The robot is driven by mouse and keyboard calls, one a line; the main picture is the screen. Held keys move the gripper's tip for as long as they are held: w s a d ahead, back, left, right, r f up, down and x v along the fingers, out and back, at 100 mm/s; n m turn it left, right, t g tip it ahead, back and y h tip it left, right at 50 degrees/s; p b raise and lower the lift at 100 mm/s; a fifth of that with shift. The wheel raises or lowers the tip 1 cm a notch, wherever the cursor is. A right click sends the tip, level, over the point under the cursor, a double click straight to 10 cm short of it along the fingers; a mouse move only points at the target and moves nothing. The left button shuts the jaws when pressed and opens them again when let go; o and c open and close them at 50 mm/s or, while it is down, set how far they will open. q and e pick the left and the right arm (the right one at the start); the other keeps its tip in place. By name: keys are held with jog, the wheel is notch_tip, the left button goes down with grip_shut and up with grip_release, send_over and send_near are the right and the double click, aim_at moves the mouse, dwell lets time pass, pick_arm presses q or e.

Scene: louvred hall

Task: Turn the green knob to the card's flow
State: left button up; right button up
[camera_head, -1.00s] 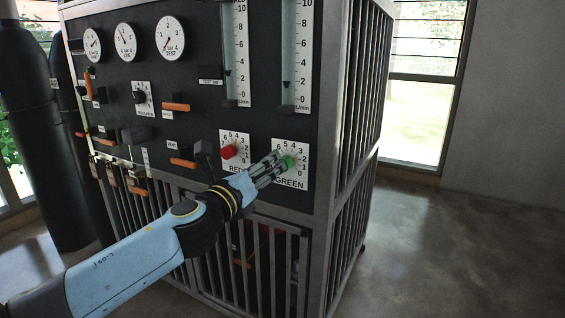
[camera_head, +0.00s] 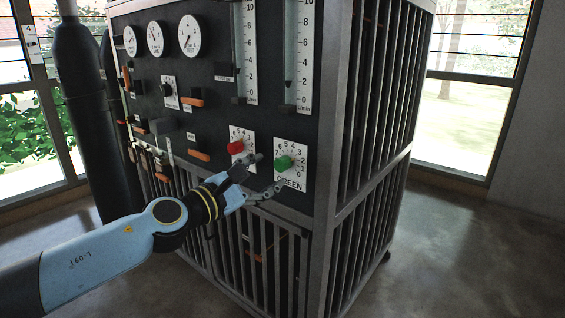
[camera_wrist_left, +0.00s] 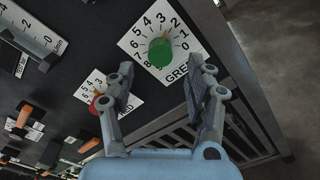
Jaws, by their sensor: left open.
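The green knob (camera_head: 284,163) sits on a white numbered dial plate (camera_head: 291,181) marked GREEN, low on the dark panel. A small white card (camera_head: 32,46), apparently showing a 4, hangs at the far left. My right gripper is out of view.
The red knob (camera_head: 235,147) is close left of the green one. Two flow tubes rise above; the right tube (camera_head: 298,55) has a dark float near 2. Orange levers (camera_head: 199,156) stick out further left. Barred cage sides flank the panel; open floor lies right.

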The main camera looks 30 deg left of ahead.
aim_at(279, 166)
pick_arm(q)
jog(key=w, duration=0.4)
jog(key=shift+d, duration=0.1)
jog(key=shift+w+d, duration=0.1)
jog(key=shift+w, duration=1.05)
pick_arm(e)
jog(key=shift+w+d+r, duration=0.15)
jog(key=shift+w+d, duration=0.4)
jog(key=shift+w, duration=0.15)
pick_arm(q)
grip_shut()
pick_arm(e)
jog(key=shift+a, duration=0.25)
